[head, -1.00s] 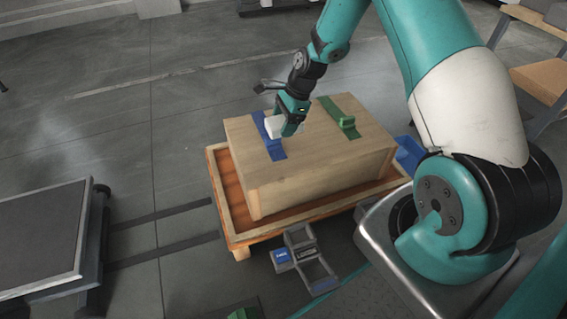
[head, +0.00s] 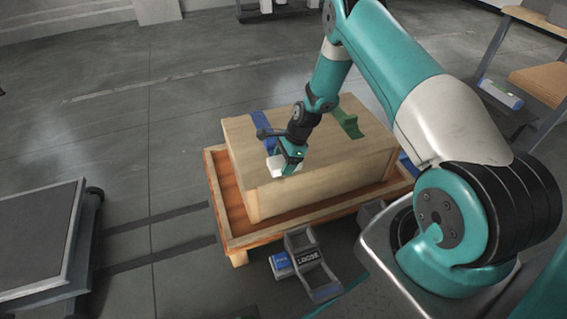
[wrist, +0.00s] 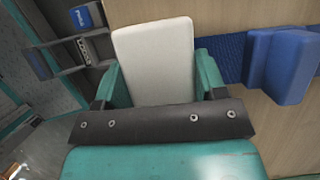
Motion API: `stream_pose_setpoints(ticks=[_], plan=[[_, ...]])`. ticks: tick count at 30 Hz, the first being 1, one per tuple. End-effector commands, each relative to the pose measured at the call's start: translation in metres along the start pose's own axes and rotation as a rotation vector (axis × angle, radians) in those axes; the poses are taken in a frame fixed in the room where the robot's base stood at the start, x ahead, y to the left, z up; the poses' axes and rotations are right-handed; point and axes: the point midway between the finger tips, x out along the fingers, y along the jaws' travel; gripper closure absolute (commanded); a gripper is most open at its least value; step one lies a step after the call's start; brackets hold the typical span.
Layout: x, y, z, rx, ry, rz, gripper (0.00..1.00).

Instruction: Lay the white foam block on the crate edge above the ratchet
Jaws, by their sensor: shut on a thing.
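My gripper (head: 288,162) is shut on the white foam block (head: 281,168), which shows near the front top edge of the wooden crate (head: 300,192). I cannot tell whether the block touches the crate. In the wrist view the block (wrist: 152,62) stands between the teal fingers of my gripper (wrist: 160,92). A grey ratchet (head: 302,262) with a blue tag and the word LOOSE lies in front of the crate, below the block. The ratchet (wrist: 72,47) also shows at the upper left in the wrist view.
A blue piece (wrist: 288,66) is beside the block. The crate stands on an orange-sided pallet (head: 232,242). A grey-topped platform (head: 35,235) stands left.

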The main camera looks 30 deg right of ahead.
Motion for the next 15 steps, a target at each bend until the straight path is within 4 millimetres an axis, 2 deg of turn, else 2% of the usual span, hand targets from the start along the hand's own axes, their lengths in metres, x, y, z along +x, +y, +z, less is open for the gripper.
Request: stream_pose_setpoints(ticks=[8,9,11,15], plan=[[0.0019,-0.0001,-0.0008,0.0,0.0,0.0,0.57],[0.0007,-0.0003,-0.0003,-0.001,0.0,-0.001,0.26],[0.0006,-0.0003,-0.0003,-0.001,0.0,-0.001,0.12],[0.0006,-0.0003,-0.0003,-0.001,0.0,-0.001,0.1]])
